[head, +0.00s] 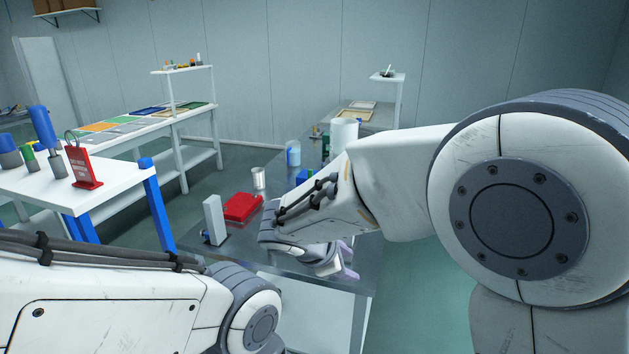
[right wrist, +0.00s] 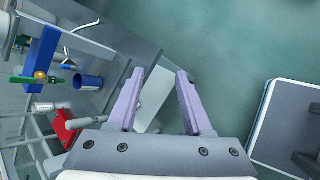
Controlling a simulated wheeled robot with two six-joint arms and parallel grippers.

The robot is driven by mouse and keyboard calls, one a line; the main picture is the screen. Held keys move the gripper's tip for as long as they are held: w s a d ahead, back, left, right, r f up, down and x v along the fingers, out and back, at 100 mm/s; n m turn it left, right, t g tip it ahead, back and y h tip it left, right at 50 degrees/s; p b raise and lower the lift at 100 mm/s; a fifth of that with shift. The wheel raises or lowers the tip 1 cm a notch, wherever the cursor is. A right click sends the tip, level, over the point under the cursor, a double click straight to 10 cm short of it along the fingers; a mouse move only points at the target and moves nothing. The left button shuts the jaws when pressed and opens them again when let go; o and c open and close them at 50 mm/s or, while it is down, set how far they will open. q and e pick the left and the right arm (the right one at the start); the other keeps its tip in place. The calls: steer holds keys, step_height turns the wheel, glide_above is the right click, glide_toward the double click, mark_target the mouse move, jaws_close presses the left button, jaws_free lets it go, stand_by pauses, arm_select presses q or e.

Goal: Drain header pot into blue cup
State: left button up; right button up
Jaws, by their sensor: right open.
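A blue cup (right wrist: 88,82) shows in the right wrist view, left of my right gripper. Beside it is a blue block with a brass valve (right wrist: 40,75) and a green lever (right wrist: 22,80). In the head view, a white cylinder (head: 344,131), perhaps the header pot, stands behind my right arm, its lower part hidden. A blue piece (head: 303,176) shows partly behind that arm; I cannot tell whether it is the cup. My right gripper (head: 350,261) is open and empty by the metal bench's right side; its fingers (right wrist: 161,72) also show in the wrist view. My left gripper is out of view.
A red box (head: 242,207), a metal cup (head: 258,178) and a white upright block (head: 214,220) are on the metal bench. A bluish bottle (head: 293,154) stands farther back. A white table (head: 110,190) with a red sign is at left. Open floor lies right.

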steer(key=w+a+r+n+t+h, duration=0.1)
steer(key=w+a+n+t, duration=0.15)
steer(key=w, duration=0.35)
steer(key=w+a+n+t, duration=0.1)
steer(key=w+n+t, duration=0.15)
steer(key=w, duration=0.35)
steer(key=n+t+y+b, duration=0.1)
steer(key=n+t, duration=0.5)
steer(key=n, duration=0.3)
glide_toward(310, 176)
steer(key=p+x, duration=0.2)
steer(key=x, duration=0.8)
steer(key=shift+w+p, duration=0.2)
steer(key=shift+p, duration=0.1)
jaws_close()
